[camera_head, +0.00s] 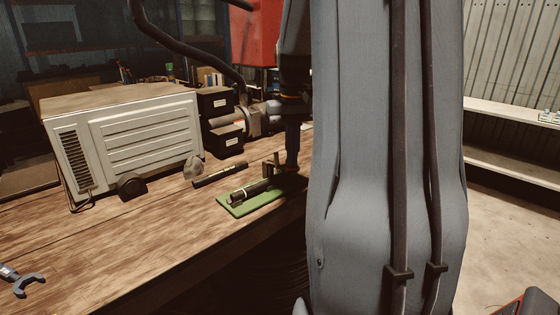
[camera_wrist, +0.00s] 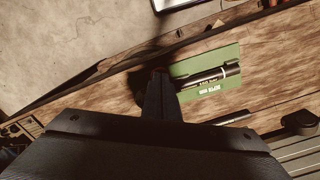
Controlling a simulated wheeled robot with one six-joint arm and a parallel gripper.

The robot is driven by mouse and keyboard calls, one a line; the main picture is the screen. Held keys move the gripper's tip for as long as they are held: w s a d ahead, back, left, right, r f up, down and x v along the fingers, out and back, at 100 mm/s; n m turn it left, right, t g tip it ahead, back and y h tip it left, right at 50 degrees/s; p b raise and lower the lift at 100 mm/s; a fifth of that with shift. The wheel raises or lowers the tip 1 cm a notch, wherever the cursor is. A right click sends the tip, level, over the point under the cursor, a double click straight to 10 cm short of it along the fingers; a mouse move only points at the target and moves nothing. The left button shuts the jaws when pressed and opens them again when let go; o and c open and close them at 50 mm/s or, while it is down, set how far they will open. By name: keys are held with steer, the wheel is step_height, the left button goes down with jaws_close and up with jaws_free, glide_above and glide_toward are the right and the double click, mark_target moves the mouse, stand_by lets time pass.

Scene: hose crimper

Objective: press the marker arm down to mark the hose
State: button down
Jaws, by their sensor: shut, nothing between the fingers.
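A green base plate (camera_head: 234,212) lies on the wooden bench, and a dark hose piece with a pale band (camera_head: 248,192) lies along it. Small upright dark parts (camera_head: 270,165), perhaps the marker arm, stand at the plate's far right end. My gripper (camera_head: 291,168) points down beside these parts; whether it touches them I cannot tell. In the wrist view the shut fingers (camera_wrist: 160,74) are over the left end of the green plate (camera_wrist: 228,54), with the hose piece (camera_wrist: 207,78) to their right. The fingers hide whatever lies under them.
A loose dark tube (camera_head: 220,174) lies behind the plate. A large white ribbed case (camera_head: 147,145) and dark boxes (camera_head: 222,138) stand further back. A wrench (camera_head: 22,282) lies at the front left. My arm blocks the middle right.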

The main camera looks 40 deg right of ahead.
steer(key=shift+f, duration=0.9)
steer(key=shift+r, duration=0.1)
step_height(320, 180, up, 13)
steer(key=p, duration=1.1)
stand_by(0.7)
steer(key=s+a+f+n+b, duration=0.1)
steer(key=s+a+f, duration=0.2)
steer(key=a+f, duration=0.3)
steer(key=s+a+f+n+t+b, duration=0.1)
steer(key=a+f, duration=0.5)
steer(key=a, duration=0.7)
steer(key=s+a+f+n+b, duration=0.3)
steer(key=s+a+f, duration=0.2)
steer(key=a+f, duration=0.2)
steer(key=shift+s+a, duration=0.15)
steer(key=shift+a, duration=1.1)
